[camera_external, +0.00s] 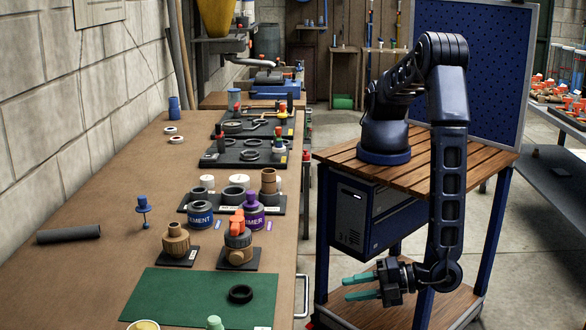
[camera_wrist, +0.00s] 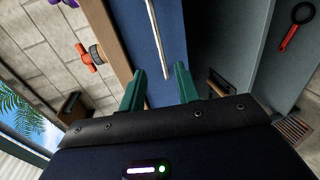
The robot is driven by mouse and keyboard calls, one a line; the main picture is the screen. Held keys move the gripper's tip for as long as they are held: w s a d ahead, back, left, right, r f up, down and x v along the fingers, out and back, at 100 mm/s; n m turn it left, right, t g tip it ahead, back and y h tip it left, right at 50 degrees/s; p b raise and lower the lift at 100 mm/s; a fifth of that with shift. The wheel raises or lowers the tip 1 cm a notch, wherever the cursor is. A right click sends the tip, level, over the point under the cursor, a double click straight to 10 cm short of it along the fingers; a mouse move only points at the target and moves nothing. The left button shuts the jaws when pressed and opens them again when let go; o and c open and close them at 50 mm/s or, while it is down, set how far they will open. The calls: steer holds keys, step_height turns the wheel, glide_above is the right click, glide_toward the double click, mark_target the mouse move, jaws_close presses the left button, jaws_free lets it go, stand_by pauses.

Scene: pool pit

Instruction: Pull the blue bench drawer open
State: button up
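The blue drawer front (camera_wrist: 177,25) shows in the wrist view, with a long silver bar handle (camera_wrist: 156,35) on it. In the external view, the handle (camera_external: 306,294) sticks out at the workbench's right side, and the blue front is not clearly visible. My gripper (camera_external: 346,289) is open and empty, right of the handle, its green fingers pointing left toward it with a gap. In the wrist view, one end of the handle lies between the two spread fingertips (camera_wrist: 160,72); contact cannot be seen.
The workbench (camera_external: 120,190) holds a green mat (camera_external: 180,297), a black ring (camera_external: 240,294) and several fittings and cans along its right edge. A wood-topped cart (camera_external: 335,157) with a grey box stands right of the bench. A narrow floor gap separates them.

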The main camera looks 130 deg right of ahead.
steer(key=x, duration=0.9)
steer(key=shift+w+d, duration=0.15)
jaws_close()
